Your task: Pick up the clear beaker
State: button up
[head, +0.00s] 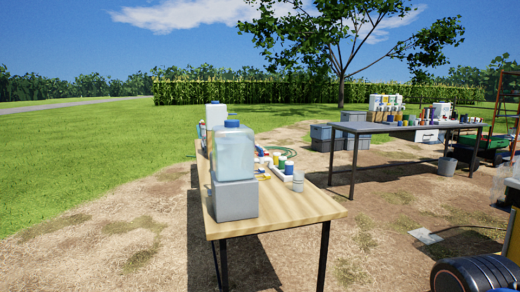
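A small greyish, see-through cup that looks like the clear beaker (298,183) stands upright on the wooden table (285,212). It is near the table's right edge, beside a small blue-sided container (289,168). It is too small in the picture to make out any markings. My gripper is not in view.
A large clear jug with a blue cap (233,152) stands on a grey block (235,200) at the table's left. A second, grey table (400,127) with many bottles stands behind right. A black tyre (475,274) is at lower right. Bare ground lies between.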

aim_at(298, 177)
jog(key=k+j+z, duration=0.45)
jog(key=j, duration=0.2)
jog(key=j+z, duration=0.2)
jog(key=j, duration=0.3)
jog(key=k+j+z, duration=0.25)
jog(key=j, duration=0.15)
jog(key=k+j+z, duration=0.2)
jog(key=j, duration=0.15)
jog(key=j+z, duration=0.4)
jog(key=j, duration=0.4)
jog(key=j+z, duration=0.4)
jog(key=j, duration=0.4)
jog(key=j+z, duration=0.2)
jog(key=j, duration=0.3)
jog(key=j+z, duration=0.25)
jog(key=j, duration=0.3)
jog(key=j+z, duration=0.2)
jog(key=j, duration=0.3)
jog(key=k+j+z, duration=0.2)
jog(key=j, duration=0.3)
jog(key=k+j+z, duration=0.1)
jog(key=j+z, duration=0.15)
jog(key=j, duration=0.25)
